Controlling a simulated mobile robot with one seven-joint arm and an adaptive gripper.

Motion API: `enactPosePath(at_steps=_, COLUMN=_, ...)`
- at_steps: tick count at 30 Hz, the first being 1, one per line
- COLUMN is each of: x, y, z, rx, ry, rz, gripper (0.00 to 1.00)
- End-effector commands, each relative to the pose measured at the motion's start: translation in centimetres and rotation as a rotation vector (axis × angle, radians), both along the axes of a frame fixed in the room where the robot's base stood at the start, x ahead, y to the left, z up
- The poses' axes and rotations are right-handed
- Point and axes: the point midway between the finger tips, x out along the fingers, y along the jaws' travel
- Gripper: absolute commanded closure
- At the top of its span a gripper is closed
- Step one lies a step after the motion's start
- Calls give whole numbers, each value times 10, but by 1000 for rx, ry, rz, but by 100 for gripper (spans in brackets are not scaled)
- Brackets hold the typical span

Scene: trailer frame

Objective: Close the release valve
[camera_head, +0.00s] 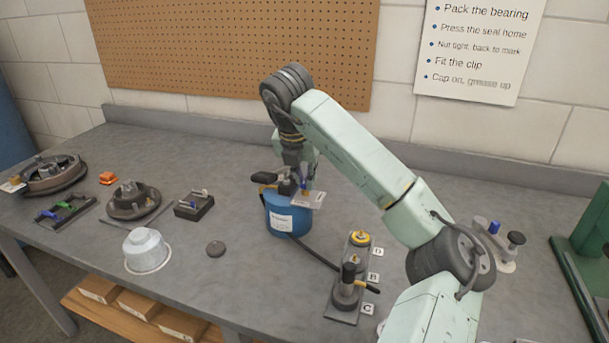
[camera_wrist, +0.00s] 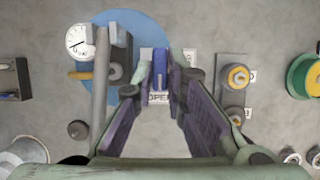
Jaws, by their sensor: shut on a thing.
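The release valve appears to be the small blue handle between my fingertips, seen in the wrist view (camera_wrist: 160,58) on top of the blue pump canister (camera_head: 287,222). A pale plate reading "OPEN" (camera_wrist: 159,98) lies just below the handle in the wrist view. My gripper (camera_wrist: 160,72) points down over the canister and is shut on the blue handle. In the head view my gripper (camera_head: 300,178) partly hides the canister's top. The canister's lever (camera_wrist: 100,85) and round gauge (camera_wrist: 80,40) are left of my fingers in the wrist view.
Hub assemblies (camera_head: 134,201) stand further left.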

Motion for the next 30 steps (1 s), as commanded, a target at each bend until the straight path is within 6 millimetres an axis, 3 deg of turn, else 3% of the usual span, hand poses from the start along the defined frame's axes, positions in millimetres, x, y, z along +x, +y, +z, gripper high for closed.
enactPosePath(at_steps=3, x=0, y=0, z=0, rx=-1, ry=0, rz=0, gripper=100)
enactPosePath(at_steps=17, x=0, y=-1, z=-1, rx=-1, ry=-1, rz=20, gripper=100)
enactPosePath(at_steps=30, x=0, y=-4, z=-2, rx=-2, ry=-4, rz=294, gripper=100)
